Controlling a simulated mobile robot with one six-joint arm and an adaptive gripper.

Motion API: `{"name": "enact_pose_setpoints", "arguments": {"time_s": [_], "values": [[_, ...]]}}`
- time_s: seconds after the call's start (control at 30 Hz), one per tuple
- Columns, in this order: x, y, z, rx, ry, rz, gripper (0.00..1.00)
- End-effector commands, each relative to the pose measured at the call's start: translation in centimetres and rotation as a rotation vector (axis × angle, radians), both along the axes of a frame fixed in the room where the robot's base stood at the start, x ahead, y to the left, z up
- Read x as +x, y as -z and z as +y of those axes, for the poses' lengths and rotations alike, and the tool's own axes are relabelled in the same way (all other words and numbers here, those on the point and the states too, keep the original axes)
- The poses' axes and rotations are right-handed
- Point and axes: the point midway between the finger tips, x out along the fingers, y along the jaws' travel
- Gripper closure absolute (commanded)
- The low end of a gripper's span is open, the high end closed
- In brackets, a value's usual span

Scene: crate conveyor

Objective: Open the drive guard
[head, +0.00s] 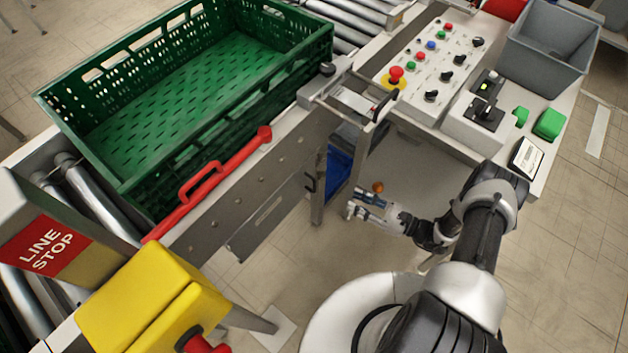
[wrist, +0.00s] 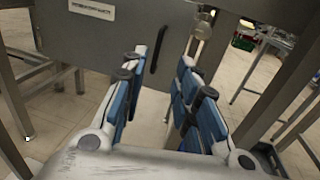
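The drive guard appears to be the grey metal panel (wrist: 110,40) under the conveyor, with a white label (wrist: 92,9) too blurred to read and a black upright handle (wrist: 159,44). In the head view the panel (head: 268,222) hangs below the conveyor side, its black handle (head: 310,182) at its right end. My gripper (wrist: 162,62) is open and empty, its blue-padded fingers apart, with the handle seen between them. The handle looks farther off than the fingertips; I see no contact. In the head view my gripper (head: 354,203) is right of the handle.
A green crate (head: 215,130) sits on the rollers above. A red lever bar (head: 205,185) runs along the conveyor side. A yellow stop box (head: 150,300) stands at front left. A control panel (head: 425,62) and grey bin (head: 552,50) are at right. A metal leg (head: 318,205) stands near my gripper.

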Motion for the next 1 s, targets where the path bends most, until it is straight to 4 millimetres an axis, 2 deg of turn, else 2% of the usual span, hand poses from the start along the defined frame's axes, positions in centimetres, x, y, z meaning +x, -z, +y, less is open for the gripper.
{"name": "enact_pose_setpoints", "arguments": {"time_s": [0.4, 0.6, 0.8, 1.0], "values": [[4.0, 0.1, 8.4, 0.000, -0.009, 0.000, 0.72], [5.6, 0.1, 11.7, 0.000, -0.008, 0.000, 0.72], [6.6, 0.1, 13.4, -0.001, -0.005, 0.000, 0.72], [6.9, 0.0, 13.8, 0.000, -0.002, 0.001, 0.72]]}}
